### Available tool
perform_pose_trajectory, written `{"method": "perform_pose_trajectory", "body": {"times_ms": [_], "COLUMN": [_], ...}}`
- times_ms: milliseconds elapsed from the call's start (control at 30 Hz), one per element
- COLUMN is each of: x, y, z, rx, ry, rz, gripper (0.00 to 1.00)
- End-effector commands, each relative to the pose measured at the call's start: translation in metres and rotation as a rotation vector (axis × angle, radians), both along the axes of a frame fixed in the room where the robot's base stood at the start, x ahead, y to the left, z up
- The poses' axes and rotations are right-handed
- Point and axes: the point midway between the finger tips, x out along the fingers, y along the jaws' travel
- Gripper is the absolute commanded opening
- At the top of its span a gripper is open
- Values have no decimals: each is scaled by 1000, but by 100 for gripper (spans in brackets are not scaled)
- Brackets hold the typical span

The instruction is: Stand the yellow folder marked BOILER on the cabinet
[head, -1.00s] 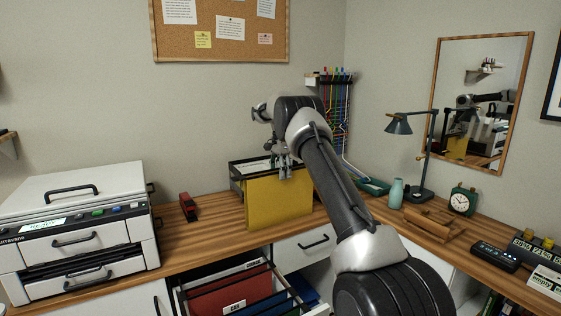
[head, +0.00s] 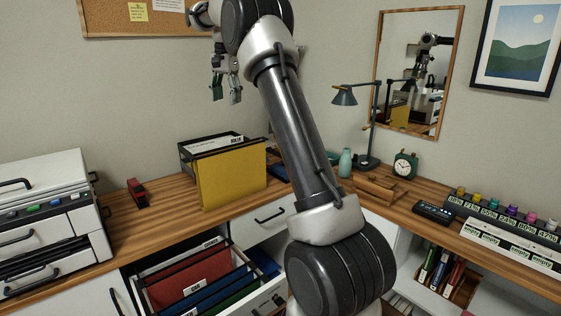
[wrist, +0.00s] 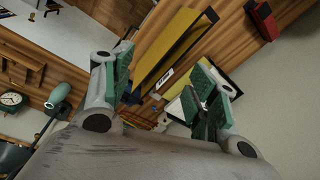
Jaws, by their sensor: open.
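The yellow folder (head: 232,174) stands upright at the front of a black wire rack (head: 186,160) on the wooden top. A white tab with dark lettering shows at its top edge; the lettering is too small to read surely. In the wrist view the folder (wrist: 172,48) lies beyond and between my fingers. My gripper (head: 225,90) is open and empty, well above the folder and apart from it. Its green-padded fingers are spread in the wrist view (wrist: 164,88). I cannot tell whether the folder's base is inside the rack.
An open drawer (head: 140,277) below holds red, blue and green folders. A printer (head: 45,215) stands left, with a red stapler (head: 138,193) beside it. A lamp (head: 372,130), a teal vase (head: 345,163) and a clock (head: 404,165) stand right of my arm.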

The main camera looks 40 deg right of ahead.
Motion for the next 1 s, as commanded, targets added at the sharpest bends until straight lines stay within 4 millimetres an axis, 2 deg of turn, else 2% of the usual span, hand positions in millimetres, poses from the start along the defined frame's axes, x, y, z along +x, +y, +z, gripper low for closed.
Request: {"method": "perform_pose_trajectory", "body": {"times_ms": [33, 100, 167, 200, 267, 367, 433, 500, 600, 700, 800, 900, 1000], "x": [-27, -64, -99, -123, -160, -224, -269, -313, -366, -404, -427, -438, -440], "y": [10, 22, 32, 38, 47, 60, 68, 74, 81, 84, 86, 87, 87], "z": [19, 36, 45, 49, 51, 45, 33, 14, -17, -48, -70, -82, -85], "rx": [-9, -24, -40, -50, -68, -100, -126, -152, -191, -222, -244, -254, -257], "ry": [-19, -44, -66, -79, -100, -134, -157, -178, -204, -224, -236, -239, -240], "rz": [68, 175, 265, 326, 418, 568, 672, 774, 904, 1005, 1070, 1102, 1111], "gripper": [58, 58, 58, 58, 58, 58, 58, 58, 58, 58, 58, 58, 58]}}
